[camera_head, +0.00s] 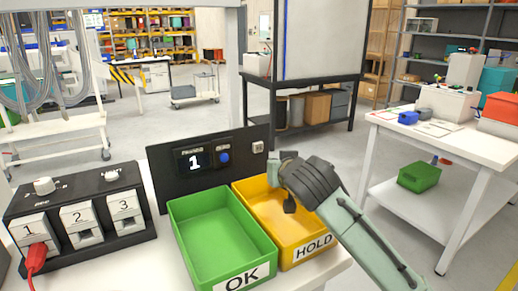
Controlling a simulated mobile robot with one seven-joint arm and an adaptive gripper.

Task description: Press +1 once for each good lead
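A black counter panel (207,171) stands upright at the back of the white bench, its display (195,160) reading 1. A round blue button (224,157) sits right of the display, with a small pale switch or button (257,147) at the panel's right end. A black test box (78,212) with sockets 1, 2 and 3 is at left. A red lead (37,257) is at socket 1. The green OK bin (207,284) looks empty.
The two bins stand side by side in front of the panel. A white side table (482,157) at right holds boxes and small parts, with a green bin (418,177) on its lower shelf. Grey cables hang from a rack at left. Open floor lies behind the bench.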

